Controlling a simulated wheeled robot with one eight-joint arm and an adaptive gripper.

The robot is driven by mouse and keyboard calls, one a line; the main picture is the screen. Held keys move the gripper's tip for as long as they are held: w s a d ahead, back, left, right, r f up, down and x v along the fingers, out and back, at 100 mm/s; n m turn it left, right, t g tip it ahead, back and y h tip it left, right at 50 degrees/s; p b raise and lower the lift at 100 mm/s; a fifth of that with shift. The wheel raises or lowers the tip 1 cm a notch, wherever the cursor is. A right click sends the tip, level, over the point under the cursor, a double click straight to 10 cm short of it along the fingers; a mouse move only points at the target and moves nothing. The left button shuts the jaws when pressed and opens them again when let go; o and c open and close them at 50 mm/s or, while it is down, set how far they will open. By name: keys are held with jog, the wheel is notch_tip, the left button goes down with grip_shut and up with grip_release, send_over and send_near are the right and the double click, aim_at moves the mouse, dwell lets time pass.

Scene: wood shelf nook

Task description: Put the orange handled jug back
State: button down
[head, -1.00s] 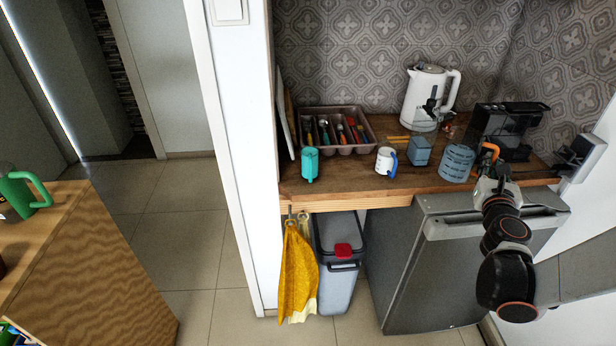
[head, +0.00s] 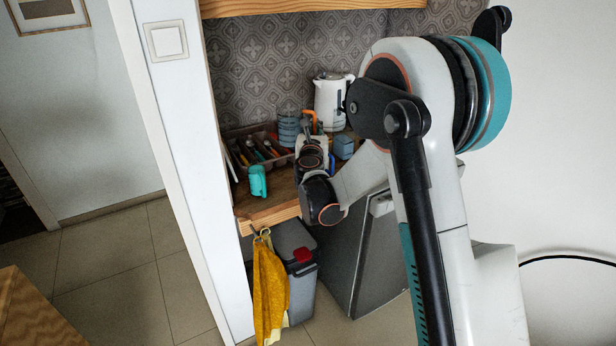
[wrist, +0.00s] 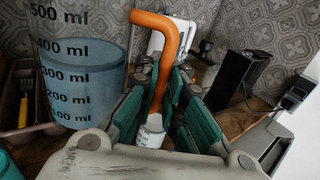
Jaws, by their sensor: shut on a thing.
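The jug (head: 288,128) is a see-through blue-grey measuring cup with an orange handle (head: 310,116). In the head view it is at the back of the counter, beside the cutlery tray and left of the white kettle (head: 329,104). In the wrist view the jug (wrist: 82,85) is upright, with millilitre marks facing me. My gripper (wrist: 165,88) is shut on its orange handle (wrist: 160,45). In the head view my gripper (head: 307,131) partly covers the handle. Whether the jug's base touches the counter is hard to tell.
A turquoise cup (head: 257,181) stands near the counter's front left. A cutlery tray (head: 233,153) lies behind it. A blue-grey container (head: 343,147) stands right of my gripper. A black appliance (wrist: 243,78) shows at right in the wrist view.

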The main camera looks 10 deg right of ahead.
notch_tip(320, 180, down, 15)
jog(key=b, duration=0.5)
jog(key=shift+d+f, duration=0.1)
jog(key=shift+f, duration=0.1)
jog(key=c, duration=1.7)
grip_release()
